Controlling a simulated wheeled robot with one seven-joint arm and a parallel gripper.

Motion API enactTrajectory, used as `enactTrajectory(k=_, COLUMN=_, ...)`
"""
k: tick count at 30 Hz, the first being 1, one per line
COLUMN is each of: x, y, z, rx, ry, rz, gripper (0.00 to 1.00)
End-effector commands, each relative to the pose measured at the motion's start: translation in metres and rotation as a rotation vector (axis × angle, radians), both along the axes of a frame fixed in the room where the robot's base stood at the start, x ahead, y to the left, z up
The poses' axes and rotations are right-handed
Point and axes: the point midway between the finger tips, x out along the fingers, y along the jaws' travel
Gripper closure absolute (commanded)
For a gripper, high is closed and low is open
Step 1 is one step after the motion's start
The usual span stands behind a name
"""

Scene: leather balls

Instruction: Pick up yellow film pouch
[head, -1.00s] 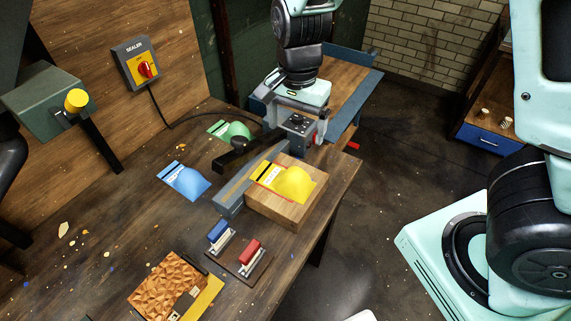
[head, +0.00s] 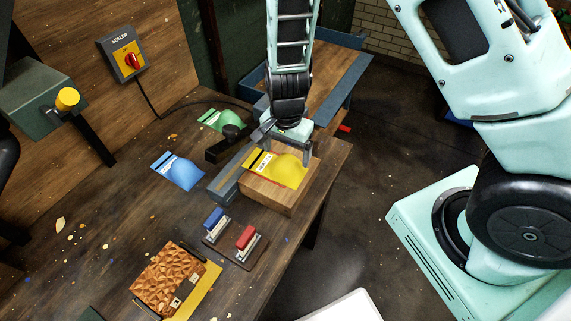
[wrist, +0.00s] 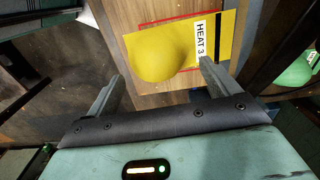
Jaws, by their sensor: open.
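The yellow film pouch (head: 288,171) lies on top of a wooden block (head: 268,196) at the table's right edge. In the wrist view, my gripper (wrist: 158,78) has one finger near the label end and the other beside the bulge end. The jaws are open and empty. I cannot tell whether a fingertip touches the pouch.
A grey sealer bar with a dark handle (head: 230,140) stands left of the block. A blue pouch (head: 178,171) and a green pouch (head: 221,120) lie on the table. Blue and red stamp-like tools (head: 245,238) and a textured brown piece (head: 167,276) are nearer.

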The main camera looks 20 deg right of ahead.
Motion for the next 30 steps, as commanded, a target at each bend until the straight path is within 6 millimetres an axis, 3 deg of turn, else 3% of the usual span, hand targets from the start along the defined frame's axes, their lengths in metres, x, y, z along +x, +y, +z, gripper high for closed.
enactTrajectory(k=9, x=-0.004, y=-0.001, z=-0.037, rx=0.0, ry=0.004, rz=-0.001, gripper=0.12)
enactTrajectory(k=19, x=-0.004, y=-0.001, z=-0.045, rx=0.0, ry=0.001, rz=0.0, gripper=0.12)
enactTrajectory(k=20, x=-0.004, y=-0.001, z=-0.045, rx=0.0, ry=0.001, rz=0.0, gripper=0.15)
enactTrajectory(k=24, x=-0.004, y=-0.001, z=-0.045, rx=0.0, ry=0.001, rz=0.0, gripper=0.54)
enactTrajectory(k=26, x=-0.004, y=-0.001, z=-0.045, rx=0.0, ry=0.001, rz=0.0, gripper=0.69)
enactTrajectory(k=30, x=-0.004, y=-0.001, z=-0.045, rx=0.001, ry=0.001, rz=0.0, gripper=0.69)
